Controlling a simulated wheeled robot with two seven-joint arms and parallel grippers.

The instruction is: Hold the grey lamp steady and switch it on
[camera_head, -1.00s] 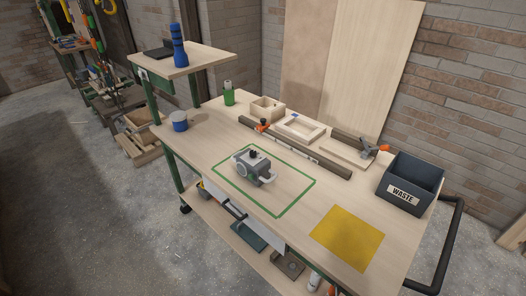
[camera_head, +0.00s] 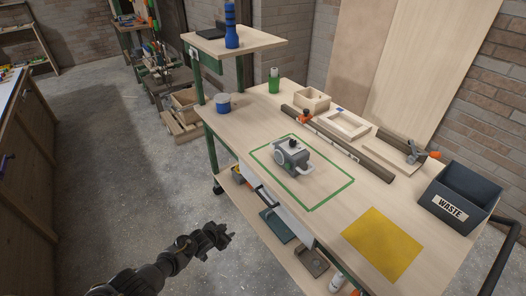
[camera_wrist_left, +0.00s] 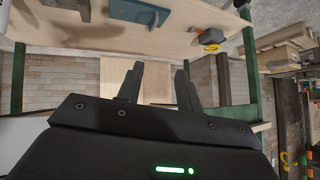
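The grey lamp (camera_head: 290,157) sits on the bench top inside a green outlined rectangle (camera_head: 313,208). It has a dark knob on top and a light handle-like part at its right side. My left gripper (camera_head: 226,236) is in front of the bench, lower and to the left of the lamp, and apart from it. In the left wrist view its two fingers (camera_wrist_left: 160,82) stand apart with nothing between them. The lamp is not visible in that view. My right gripper is not in view.
A yellow square (camera_head: 382,243) and a dark WASTE bin (camera_head: 462,187) are on the bench's right. Wooden frames (camera_head: 347,125), a long dark bar (camera_head: 350,150) and a green cup (camera_head: 274,84) stand behind the lamp. A raised shelf (camera_head: 262,42) is at the left. The lower shelf (camera_wrist_left: 190,38) holds several items.

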